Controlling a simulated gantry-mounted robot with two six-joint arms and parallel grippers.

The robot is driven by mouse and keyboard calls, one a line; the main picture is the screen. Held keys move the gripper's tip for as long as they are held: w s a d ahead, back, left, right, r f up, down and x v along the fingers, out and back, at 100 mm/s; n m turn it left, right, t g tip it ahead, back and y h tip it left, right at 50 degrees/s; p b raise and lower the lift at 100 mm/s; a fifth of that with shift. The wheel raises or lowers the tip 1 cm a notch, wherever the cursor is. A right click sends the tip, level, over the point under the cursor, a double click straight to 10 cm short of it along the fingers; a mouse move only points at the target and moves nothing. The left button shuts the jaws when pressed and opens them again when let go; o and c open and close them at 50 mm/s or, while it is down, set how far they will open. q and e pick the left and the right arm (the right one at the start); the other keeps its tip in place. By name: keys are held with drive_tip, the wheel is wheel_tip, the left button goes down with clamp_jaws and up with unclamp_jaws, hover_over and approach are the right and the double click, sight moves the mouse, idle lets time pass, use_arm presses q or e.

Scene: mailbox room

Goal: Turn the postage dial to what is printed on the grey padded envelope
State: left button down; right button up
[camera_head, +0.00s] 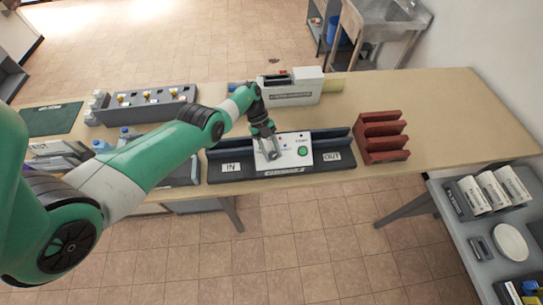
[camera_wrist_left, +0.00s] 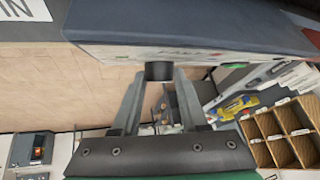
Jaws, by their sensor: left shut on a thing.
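The postage machine (camera_head: 318,143) has a white panel with a green button (camera_head: 303,151) and sits between dark trays marked IN and OUT. My left gripper (camera_head: 271,154) is at the left part of this panel and covers the dial in the head view. In the left wrist view, my left gripper (camera_wrist_left: 159,85) has its two fingers closed on the sides of a short dark dial knob (camera_wrist_left: 159,70) on the machine's face. The dial's setting cannot be read. I cannot pick out the grey padded envelope or its print. My right gripper is not in view.
A red-brown slotted rack (camera_head: 381,140) stands right of the machine. A white and grey device (camera_head: 292,87) stands behind it. A grey block with several stamps (camera_head: 145,103) and a green mat (camera_head: 50,119) are at the left. The table's right part is clear.

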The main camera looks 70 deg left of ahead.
use_arm(q)
drive_tip(key=shift+f, duration=0.1)
idle(0.4)
drive_tip(key=shift+c, duration=2.2)
unclamp_jaws()
drive_tip(key=v, duration=1.1)
drive_tip(key=shift+a+r, duration=0.2)
drive_tip(key=shift+r, duration=0.15)
drive_tip(key=shift+w+d, duration=0.1)
drive_tip(key=shift+w, duration=0.05)
